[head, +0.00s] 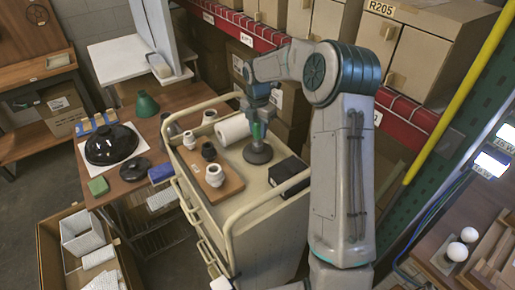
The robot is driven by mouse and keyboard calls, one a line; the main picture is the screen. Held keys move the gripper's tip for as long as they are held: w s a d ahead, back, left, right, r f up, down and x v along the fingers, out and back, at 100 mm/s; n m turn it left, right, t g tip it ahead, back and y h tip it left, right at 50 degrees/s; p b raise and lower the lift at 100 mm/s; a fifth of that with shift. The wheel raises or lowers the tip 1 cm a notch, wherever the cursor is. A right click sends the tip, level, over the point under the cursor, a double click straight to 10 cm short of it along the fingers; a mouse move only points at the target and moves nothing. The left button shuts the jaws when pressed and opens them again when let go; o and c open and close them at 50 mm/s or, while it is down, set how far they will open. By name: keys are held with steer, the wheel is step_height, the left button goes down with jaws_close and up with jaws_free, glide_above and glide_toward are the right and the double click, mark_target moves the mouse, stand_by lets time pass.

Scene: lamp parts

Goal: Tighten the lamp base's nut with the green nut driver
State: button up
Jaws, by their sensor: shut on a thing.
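My gripper (257,115) is above the cart top, pointing down and shut on the green nut driver (258,131). The driver stands roughly upright over the middle of the lamp base (258,156), a round dark grey disc on the cart. The driver's lower end appears to meet the raised centre of the base, but at this size I cannot tell whether it touches. The nut is hidden or too small to make out.
On the cart (225,205), a wooden board (231,187) carries white and black sockets left of the base. A white roll (232,130) lies behind, a black box (289,174) to the right. The cart has raised rails. A black dome shade (111,145) sits on the left table.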

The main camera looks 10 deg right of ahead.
steer(key=shift+m, duration=0.6)
steer(key=shift+m+b, duration=0.35)
steer(key=shift+m, duration=1.35)
steer(key=shift+m, duration=1.2)
steer(key=shift+m+b, duration=0.3)
steer(key=shift+m, duration=0.3)
steer(key=shift+f+m, duration=0.1)
steer(key=shift+m, duration=1.6)
